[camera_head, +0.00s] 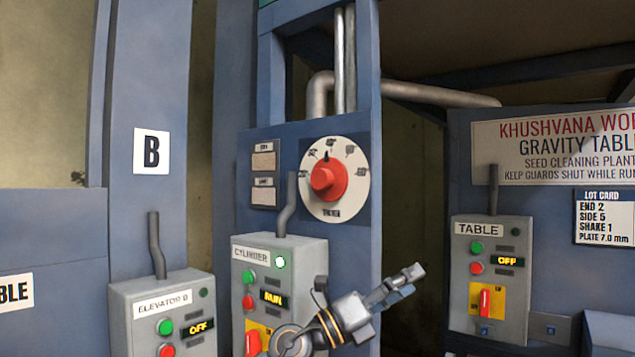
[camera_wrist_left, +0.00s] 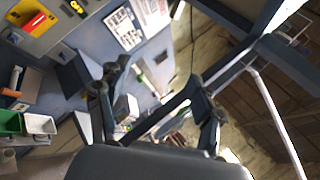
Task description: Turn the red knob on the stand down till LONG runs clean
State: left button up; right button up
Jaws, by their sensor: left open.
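The red knob (camera_head: 329,178) sits on a round white dial plate (camera_head: 352,203) on the blue stand (camera_head: 268,220). Its black pointer points nearly straight up, slightly left. The small dial markings are too blurred to read. Two small labelled panels (camera_head: 264,160) are left of the dial; I cannot read their words surely. My left gripper (camera_head: 408,282) is open and empty, below and right of the knob, apart from it. In the left wrist view its spread fingers (camera_wrist_left: 155,95) show nothing between them. My right gripper is in neither view.
Below the dial, the CYLINDER box (camera_head: 315,255) reads RUN with a lit green lamp; a grey conduit rises from it, left of the dial. The ELEVATOR B box (camera_head: 140,325) and TABLE box (camera_head: 513,240) read OFF. Green and white trays (camera_wrist_left: 38,124) show in the wrist view.

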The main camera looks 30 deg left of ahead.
pick_arm(q)
jog(key=s+a+r+m+g+y, duration=0.1)
jog(key=a+r+m, duration=0.1)
jog(key=r+m, duration=0.15)
jog(key=s+a+r+m+y, duration=0.1)
jog(key=a+r+m, duration=0.1)
jog(key=r, duration=0.2)
jog(key=n+t+y, duration=0.2)
jog(key=y, duration=1)
send_near(319, 178)
jog(key=shift+h, duration=0.4)
jog(key=w+p, duration=0.2)
jog(key=w, duration=0.2)
jog(key=w+p, duration=0.2)
jog(key=w, duration=0.2)
jog(key=shift+w+d+r+p, duration=0.1)
jog(key=shift+w+r+p, duration=0.1)
jog(key=shift+p, duration=0.15)
jog(key=shift+w+f, duration=0.15)
jog(key=shift+w, duration=0.4)
jog(key=c, duration=1.2)
